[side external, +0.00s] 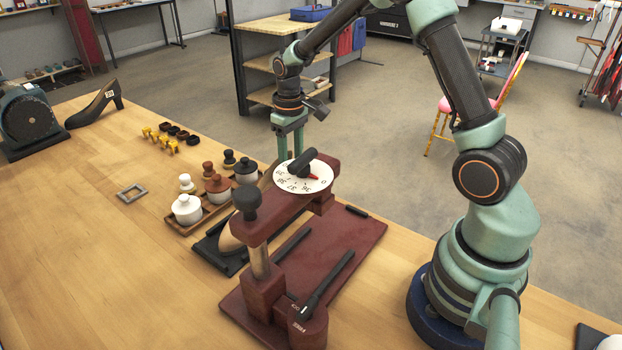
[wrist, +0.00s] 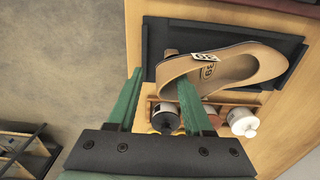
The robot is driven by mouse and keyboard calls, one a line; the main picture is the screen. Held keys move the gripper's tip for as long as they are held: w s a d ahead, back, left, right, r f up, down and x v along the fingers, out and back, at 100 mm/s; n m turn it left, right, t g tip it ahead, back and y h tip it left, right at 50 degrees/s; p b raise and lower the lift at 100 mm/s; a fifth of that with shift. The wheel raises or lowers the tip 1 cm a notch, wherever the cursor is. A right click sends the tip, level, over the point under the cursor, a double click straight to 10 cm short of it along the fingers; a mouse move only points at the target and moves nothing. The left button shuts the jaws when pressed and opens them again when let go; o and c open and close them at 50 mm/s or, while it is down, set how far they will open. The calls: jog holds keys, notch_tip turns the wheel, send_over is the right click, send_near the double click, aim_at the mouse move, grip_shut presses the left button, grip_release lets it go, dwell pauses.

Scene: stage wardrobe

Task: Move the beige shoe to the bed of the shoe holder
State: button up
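The beige shoe (side external: 230,236) lies on a black tray (side external: 209,250) behind the dark red shoe holder, which partly hides it in the side view. In the wrist view the shoe (wrist: 262,72) lies across the tray (wrist: 160,30), with a size tag near its heel. The shoe holder has a numbered dial (side external: 314,181) on its upper arm and a flat red bed (side external: 352,240) with black strips. My gripper (side external: 290,150) points down behind the dial, its tips hidden there. In the wrist view my gripper (wrist: 158,72) is open, its fingers apart around the heel end; contact is unclear.
A wooden rack of pots and stoppers (side external: 186,209) stands beside the tray.

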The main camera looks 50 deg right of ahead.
notch_tip(320, 180, up, 11)
jog(key=shift+r, duration=0.2)
jog(key=s+a+r+t, duration=0.2)
jog(key=s+a, duration=0.2)
jog(key=s, duration=0.3)
jog(key=s+a+r+t, duration=0.3)
jog(key=s+a, duration=0.1)
jog(key=s, duration=0.4)
jog(key=shift+s+a+t, duration=0.2)
jog(key=shift+s+t, duration=0.05)
jog(key=shift+t, duration=0.05)
dwell(0.8)
